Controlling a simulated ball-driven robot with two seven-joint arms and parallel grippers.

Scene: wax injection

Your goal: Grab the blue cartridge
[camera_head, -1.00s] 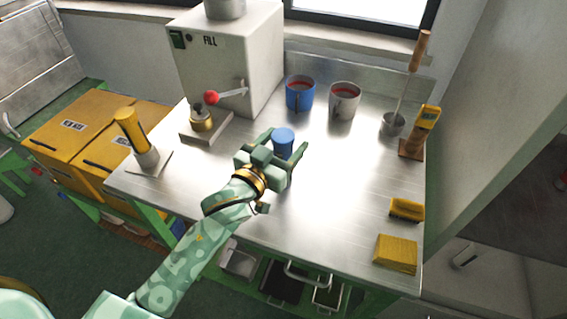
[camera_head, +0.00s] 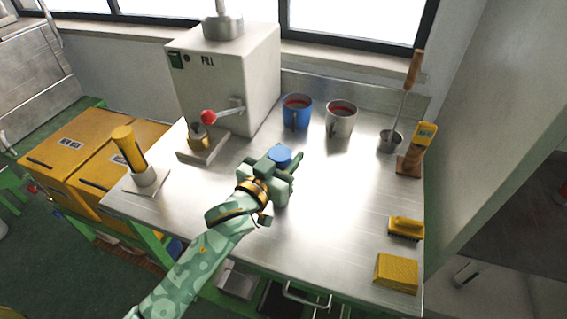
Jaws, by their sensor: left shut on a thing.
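The blue cartridge (camera_head: 280,153) is a short blue cylinder at the middle of the steel table. My left gripper (camera_head: 286,168), green with a gold band at the wrist, is shut on the cartridge. Its fingers hide most of the cartridge, and only the round blue top shows clearly. I cannot tell whether the cartridge touches the table. My right gripper is not in view.
The steel table (camera_head: 330,200) has free room to the right. Behind stand the white FILL machine (camera_head: 225,85) with its red-knobbed lever, a blue mug (camera_head: 297,115) and a grey mug (camera_head: 341,120). A yellow cartridge (camera_head: 130,150) stands left. Yellow sponges (camera_head: 396,272) lie right.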

